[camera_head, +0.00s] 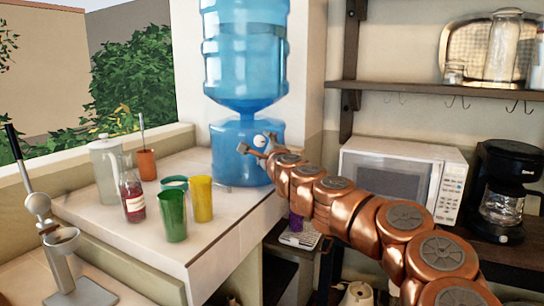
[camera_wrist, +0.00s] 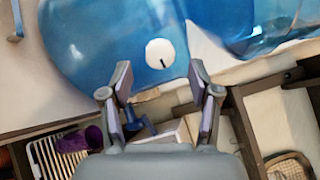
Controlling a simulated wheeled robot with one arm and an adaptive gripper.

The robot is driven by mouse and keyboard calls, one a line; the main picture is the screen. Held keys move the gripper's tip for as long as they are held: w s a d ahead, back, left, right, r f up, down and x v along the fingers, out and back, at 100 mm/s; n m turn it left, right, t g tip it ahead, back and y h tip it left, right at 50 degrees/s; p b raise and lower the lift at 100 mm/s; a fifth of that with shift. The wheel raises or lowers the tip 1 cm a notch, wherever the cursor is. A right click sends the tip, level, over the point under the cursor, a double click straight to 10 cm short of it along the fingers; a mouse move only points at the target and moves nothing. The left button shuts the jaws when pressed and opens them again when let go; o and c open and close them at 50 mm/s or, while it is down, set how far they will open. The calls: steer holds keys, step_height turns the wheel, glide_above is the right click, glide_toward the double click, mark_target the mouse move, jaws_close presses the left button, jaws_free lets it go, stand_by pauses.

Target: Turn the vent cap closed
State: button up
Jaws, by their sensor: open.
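The vent cap is a white round disc (camera_head: 260,141) with a dark mark, on the blue base (camera_head: 228,165) of the water dispenser. In the wrist view the cap (camera_wrist: 154,51) shows whole, its short dark line running close to upright, tilted slightly. My gripper (camera_wrist: 160,78) is open and empty. Its two fingers point toward the blue base, with the cap just beyond the fingertips and roughly centred between them. I see no contact with the cap. In the head view my gripper (camera_head: 257,149) is at the base's front right side, partly covering it.
A big blue bottle (camera_head: 246,50) stands on top of the base. Green (camera_head: 173,215) and yellow (camera_head: 201,199) cups, a red bottle (camera_head: 132,196) and a glass jar (camera_head: 104,170) stand left on the counter. A microwave (camera_head: 390,170) and a coffee maker (camera_head: 503,190) are at right.

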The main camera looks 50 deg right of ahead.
steer(key=v, duration=0.8)
steer(key=shift+a, duration=0.15)
stand_by(0.8)
